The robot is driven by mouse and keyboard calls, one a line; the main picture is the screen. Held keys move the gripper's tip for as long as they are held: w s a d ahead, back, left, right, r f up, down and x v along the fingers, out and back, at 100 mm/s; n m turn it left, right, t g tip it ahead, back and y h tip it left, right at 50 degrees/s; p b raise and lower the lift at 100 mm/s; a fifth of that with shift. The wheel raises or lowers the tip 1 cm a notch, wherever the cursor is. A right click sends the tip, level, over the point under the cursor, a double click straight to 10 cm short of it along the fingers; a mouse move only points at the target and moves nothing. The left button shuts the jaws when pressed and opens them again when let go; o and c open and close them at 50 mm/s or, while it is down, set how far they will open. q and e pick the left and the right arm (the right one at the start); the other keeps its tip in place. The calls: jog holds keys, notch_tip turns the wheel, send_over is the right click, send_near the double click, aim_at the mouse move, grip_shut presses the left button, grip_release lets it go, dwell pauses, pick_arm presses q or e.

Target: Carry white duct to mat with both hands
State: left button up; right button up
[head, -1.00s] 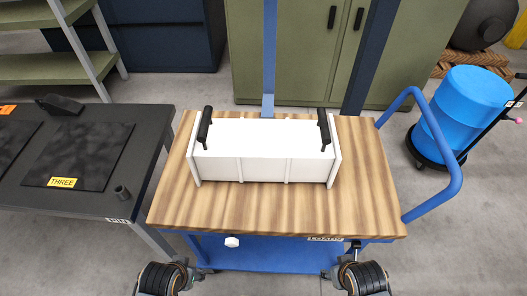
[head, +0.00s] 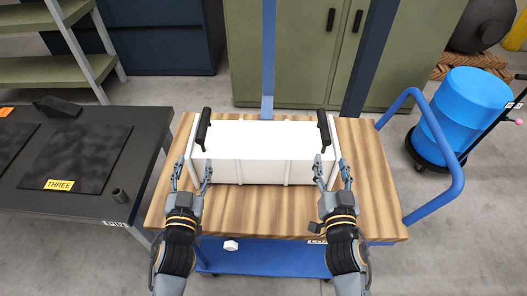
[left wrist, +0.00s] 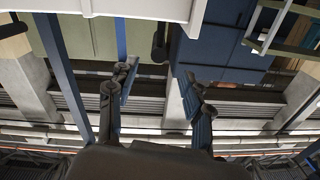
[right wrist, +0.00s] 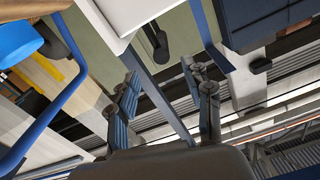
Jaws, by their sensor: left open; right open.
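The white duct (head: 262,150) is a long box with a black handle at each end, the left handle (head: 203,128) and the right handle (head: 323,128). It stands on a wood-topped cart. My left gripper (head: 192,174) is open and empty at the duct's front left corner, below the left handle. My right gripper (head: 332,172) is open and empty at the front right corner, below the right handle. Part of the duct also shows at the top of the left wrist view (left wrist: 140,8). A dark mat (head: 77,155) labelled THREE lies on the table at left.
The wooden cart top (head: 260,212) has a blue push handle (head: 450,170) on its right. A blue barrel (head: 470,110) stands at right. Green cabinets (head: 300,60) stand behind the cart.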

aim_at(203, 127)
pick_arm(q)
jog(key=shift+d+r, duration=0.1)
pick_arm(e)
jog(key=shift+w+r, duration=0.1)
jog(key=shift+w, duration=0.2)
pick_arm(q)
jog(key=w, duration=1.4)
jog(key=shift+d, duration=0.15)
pick_arm(e)
jog(key=w, duration=1.3)
jog(key=shift+w+d, duration=0.15)
pick_arm(q)
jog(key=shift+s, duration=0.1)
grip_shut()
pick_arm(e)
grip_shut()
pick_arm(q)
jog(key=shift+r, duration=0.2)
pick_arm(e)
jog(key=shift+r, duration=0.2)
